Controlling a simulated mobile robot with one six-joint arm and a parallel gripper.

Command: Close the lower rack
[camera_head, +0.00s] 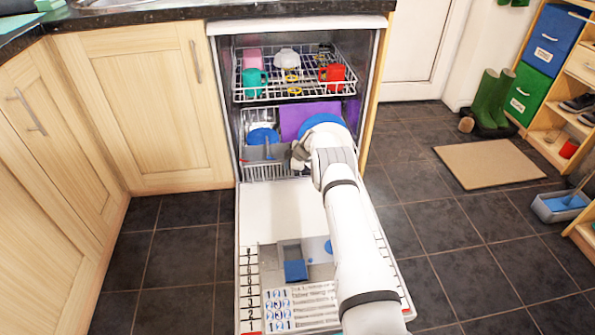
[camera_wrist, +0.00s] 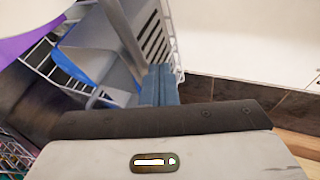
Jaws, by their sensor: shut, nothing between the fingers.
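The dishwasher's lower rack (camera_head: 268,172) is a light wire basket, mostly inside the tub beneath the upper rack. It holds a blue dish (camera_head: 263,136), a purple board (camera_head: 305,117), and a grey cutlery basket (camera_head: 262,153) at its front. My gripper (camera_head: 298,157) is shut and empty at the rack's front, to the right of the cutlery basket. My arm hides the rack's right side. In the wrist view, my shut fingers (camera_wrist: 160,85) are close beside the grey basket (camera_wrist: 118,35); whether they touch it is unclear. White rack wires (camera_wrist: 45,65) show at the left.
The dishwasher door (camera_head: 285,215) lies open and low beneath my arm. The upper rack (camera_head: 290,90) holds cups and a bowl. Wooden cabinets (camera_head: 150,100) stand left. Dark floor tiles (camera_head: 440,235) are clear at right, with a beige mat (camera_head: 487,163) beyond.

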